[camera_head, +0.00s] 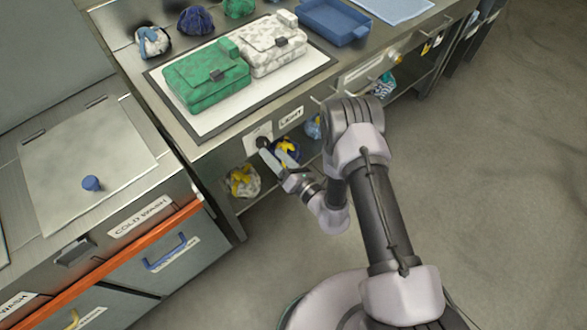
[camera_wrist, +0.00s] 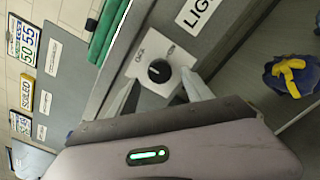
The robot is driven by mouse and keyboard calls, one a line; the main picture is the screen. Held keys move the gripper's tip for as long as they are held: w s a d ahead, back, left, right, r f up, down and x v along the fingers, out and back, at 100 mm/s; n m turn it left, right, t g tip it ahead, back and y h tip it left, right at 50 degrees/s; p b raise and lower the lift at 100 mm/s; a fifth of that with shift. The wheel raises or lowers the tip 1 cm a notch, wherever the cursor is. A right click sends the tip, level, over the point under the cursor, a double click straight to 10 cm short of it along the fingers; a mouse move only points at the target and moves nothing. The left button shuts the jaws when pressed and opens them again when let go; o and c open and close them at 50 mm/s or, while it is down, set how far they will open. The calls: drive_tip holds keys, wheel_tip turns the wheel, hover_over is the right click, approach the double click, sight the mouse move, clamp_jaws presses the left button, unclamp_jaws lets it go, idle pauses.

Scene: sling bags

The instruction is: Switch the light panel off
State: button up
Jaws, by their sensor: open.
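The light panel (camera_head: 206,131) is a pale white board in a dark frame on the bench top. A green bag (camera_head: 207,76) and a white-and-grey patterned bag (camera_head: 268,46) lie on it. A black rotary knob (camera_wrist: 159,71) sits on a white plate on the bench front, beside the "LIGHT" label (camera_head: 291,117). The knob also shows in the head view (camera_head: 262,142), partly covered by my gripper. My gripper (camera_wrist: 160,92) is open, its two pale fingers reaching toward either side of the knob plate. I cannot tell whether they touch it.
A blue tray (camera_head: 333,22) and small bundled bags (camera_head: 195,20) stand on the bench. Below it, a shelf holds bundles, one white and yellow (camera_head: 243,181). At the left is a washing unit with a blue-knobbed lid (camera_head: 91,183). Open floor (camera_head: 490,190) lies at the right.

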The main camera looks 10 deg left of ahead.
drive_tip(key=p+v, duration=0.3)
drive_tip(key=v, duration=1)
drive_tip(key=shift+s+d, duration=0.15)
drive_tip(key=shift+s, duration=0.05)
